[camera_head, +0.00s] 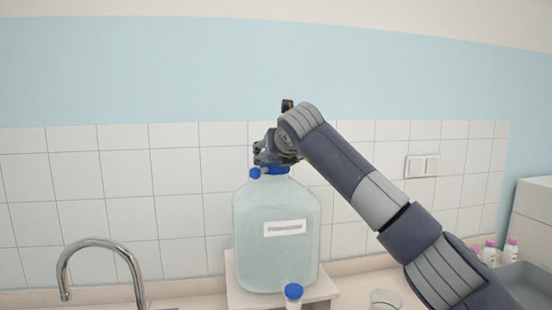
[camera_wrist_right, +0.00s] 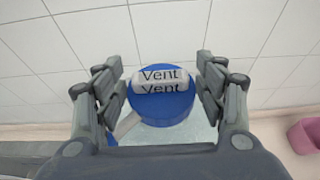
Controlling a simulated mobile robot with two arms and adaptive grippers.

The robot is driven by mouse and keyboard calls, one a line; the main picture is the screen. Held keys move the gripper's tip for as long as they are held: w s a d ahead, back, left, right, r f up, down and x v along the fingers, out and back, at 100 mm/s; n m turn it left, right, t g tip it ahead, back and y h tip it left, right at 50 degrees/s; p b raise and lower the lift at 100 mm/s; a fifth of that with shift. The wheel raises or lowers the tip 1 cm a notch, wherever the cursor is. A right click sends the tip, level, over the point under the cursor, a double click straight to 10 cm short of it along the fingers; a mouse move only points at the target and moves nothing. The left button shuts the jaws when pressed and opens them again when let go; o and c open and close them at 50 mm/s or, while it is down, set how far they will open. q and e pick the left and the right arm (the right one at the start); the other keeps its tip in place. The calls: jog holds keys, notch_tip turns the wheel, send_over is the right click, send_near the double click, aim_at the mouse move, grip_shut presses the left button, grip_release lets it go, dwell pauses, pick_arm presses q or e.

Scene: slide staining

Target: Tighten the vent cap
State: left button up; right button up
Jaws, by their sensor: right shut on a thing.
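A large translucent bottle (camera_head: 277,243) with a white label stands on a white raised stand (camera_head: 240,297). Its blue vent cap (camera_head: 276,169) is on top, partly hidden by my right gripper (camera_head: 275,156). In the right wrist view the vent cap (camera_wrist_right: 161,107) has a white "Vent" label and sits between the two fingers of my right gripper (camera_wrist_right: 162,92). The gripper is shut on the cap from above. Whether the cap is fully seated cannot be told. My left gripper is not in view.
A small blue cap (camera_head: 255,173) sits beside the vent cap. A tap (camera_head: 95,243) is left, a glass beaker (camera_head: 384,299) right. Pink-capped bottles (camera_head: 489,252) stand far right near a grey tray (camera_head: 525,281).

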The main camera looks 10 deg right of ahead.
jog(key=shift+r, duration=0.2)
jog(key=o, duration=1.2)
jog(key=shift+c, duration=0.2)
jog(key=shift+s+f, duration=0.1)
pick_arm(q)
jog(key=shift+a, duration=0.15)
pick_arm(e)
jog(key=v, duration=1.2)
